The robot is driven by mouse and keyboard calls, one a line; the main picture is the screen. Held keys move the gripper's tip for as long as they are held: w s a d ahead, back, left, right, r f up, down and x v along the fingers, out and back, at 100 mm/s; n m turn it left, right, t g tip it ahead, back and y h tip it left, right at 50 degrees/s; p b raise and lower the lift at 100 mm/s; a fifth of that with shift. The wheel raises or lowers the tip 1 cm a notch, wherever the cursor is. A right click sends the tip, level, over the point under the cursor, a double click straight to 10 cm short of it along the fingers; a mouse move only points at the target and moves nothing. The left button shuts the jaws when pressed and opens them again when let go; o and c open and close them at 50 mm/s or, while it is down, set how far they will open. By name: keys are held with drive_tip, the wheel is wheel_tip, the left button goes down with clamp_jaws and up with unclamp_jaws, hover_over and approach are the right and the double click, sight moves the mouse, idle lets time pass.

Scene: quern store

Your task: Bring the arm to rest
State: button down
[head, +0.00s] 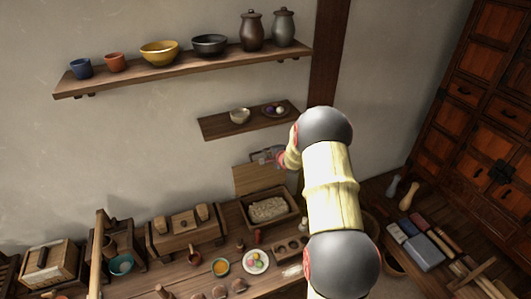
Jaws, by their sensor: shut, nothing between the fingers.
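My arm reaches up and away from the lower right of the head view, with pale links and dark round joints. My gripper (262,156) shows small at the far end of the arm, left of the upper joint. It is shut and holds nothing. It is in front of the wall, below the small wall shelf (215,126) and above the workbench (225,216). Part of the wrist is hidden behind my own arm.
A long upper shelf (150,80) carries cups, bowls and lidded jars. The workbench holds a wooden tray (247,211), a plate of sweets (256,261), a green bowl (121,265) and wooden boxes. A tall drawer cabinet (480,100) stands right. Bare wall lies left of the gripper.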

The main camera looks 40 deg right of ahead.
drive_tip(key=s+a+f+n+g+b, duration=0.15)
drive_tip(key=s+n+g, duration=0.25)
drive_tip(key=s, duration=0.6)
drive_tip(key=s+a+f+n+g, duration=0.25)
drive_tip(key=s+n, duration=0.25)
drive_tip(key=s, duration=0.4)
drive_tip(key=s+a+r+n+y+b, duration=0.1)
drive_tip(key=s+a+r+n+b, duration=0.3)
drive_tip(key=s+a, duration=0.4)
drive_tip(key=s+a+r+n+b, duration=0.4)
drive_tip(key=s+a, duration=0.5)
drive_tip(key=a, duration=0.5)
drive_tip(key=s+a+r+n+y+b, duration=0.1)
drive_tip(key=s+a+r+n+b, duration=0.2)
drive_tip(key=s+a+r+b, duration=0.2)
drive_tip(key=s+a+b, duration=0.1)
drive_tip(key=s+a, duration=0.2)
drive_tip(key=a, duration=0.3)
drive_tip(key=shift+s+a+n+y+b, duration=0.2)
drive_tip(key=shift+a+n+y+b, duration=0.1)
drive_tip(key=shift+a+n+b, duration=0.1)
